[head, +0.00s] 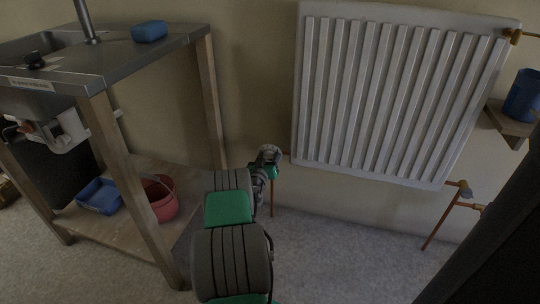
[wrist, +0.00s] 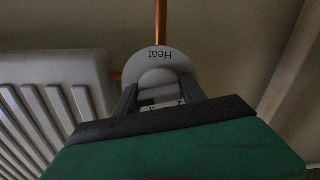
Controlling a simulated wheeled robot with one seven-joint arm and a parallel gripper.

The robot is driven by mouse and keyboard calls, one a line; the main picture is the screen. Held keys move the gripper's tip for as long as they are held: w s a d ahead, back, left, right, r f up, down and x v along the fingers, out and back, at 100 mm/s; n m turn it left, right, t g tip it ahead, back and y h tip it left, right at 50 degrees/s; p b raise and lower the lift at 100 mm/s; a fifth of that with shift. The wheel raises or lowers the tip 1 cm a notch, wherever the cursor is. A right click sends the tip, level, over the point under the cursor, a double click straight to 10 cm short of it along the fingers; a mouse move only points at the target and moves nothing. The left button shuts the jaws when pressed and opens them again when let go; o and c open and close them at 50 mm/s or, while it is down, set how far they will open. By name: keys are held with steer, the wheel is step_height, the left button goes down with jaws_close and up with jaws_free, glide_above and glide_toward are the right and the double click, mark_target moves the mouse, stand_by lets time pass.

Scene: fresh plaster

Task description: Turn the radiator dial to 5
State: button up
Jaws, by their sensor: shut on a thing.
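The white radiator (head: 395,90) hangs on the wall in the head view, and its ribbed end shows at the left in the wrist view (wrist: 60,105). The radiator dial (wrist: 160,58) is a pale grey, rounded knob with "Heat" upside down on its plate. My gripper (wrist: 158,84) is shut on the dial, one dark finger on each side. Parts of dark markings show between the fingers, but I cannot tell which number is set. In the head view my gripper (head: 267,166) is at the radiator's lower left corner, and it mostly covers the dial.
A copper pipe (wrist: 161,20) runs by the dial. Floor below the radiator is clear.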

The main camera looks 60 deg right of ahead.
mark_target(267, 160)
steer(key=o, duration=1.3)
steer(key=a, duration=0.2)
steer(key=a+p, duration=0.1)
steer(key=a, duration=0.2)
steer(key=s+a+p, duration=0.1)
steer(key=a, duration=0.1)
steer(key=shift+s+a, duration=0.1)
steer(key=shift+a, duration=0.3)
